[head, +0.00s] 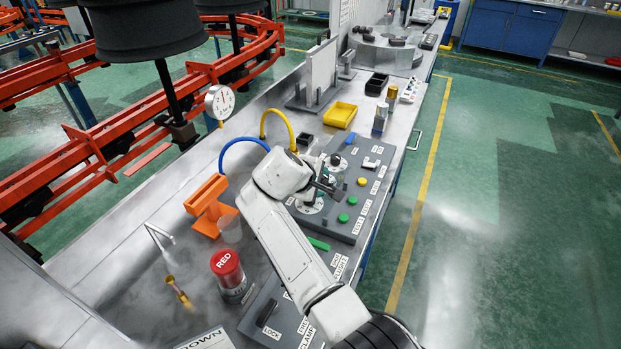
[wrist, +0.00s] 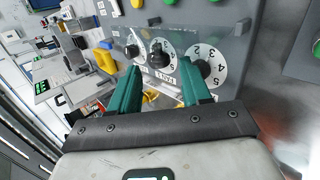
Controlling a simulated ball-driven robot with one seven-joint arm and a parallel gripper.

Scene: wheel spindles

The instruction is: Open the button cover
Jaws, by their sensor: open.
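The dark grey control panel (head: 340,215) lies on the metal bench and carries white dials with black knobs, round green and yellow buttons and labels. My gripper (head: 330,188) is over the dial area of this panel. In the wrist view my gripper (wrist: 158,68) has its two green fingers spread apart, with nothing held between them. Black-knobbed white dials (wrist: 205,68) show just past the fingertips. A clear, see-through sheet seems to lie around the left dials; I cannot tell for sure whether it is the button cover. My arm hides part of the panel in the head view.
A red cylinder labelled RED (head: 227,265) and an orange stand (head: 210,205) are left of my arm. The green floor at right is clear.

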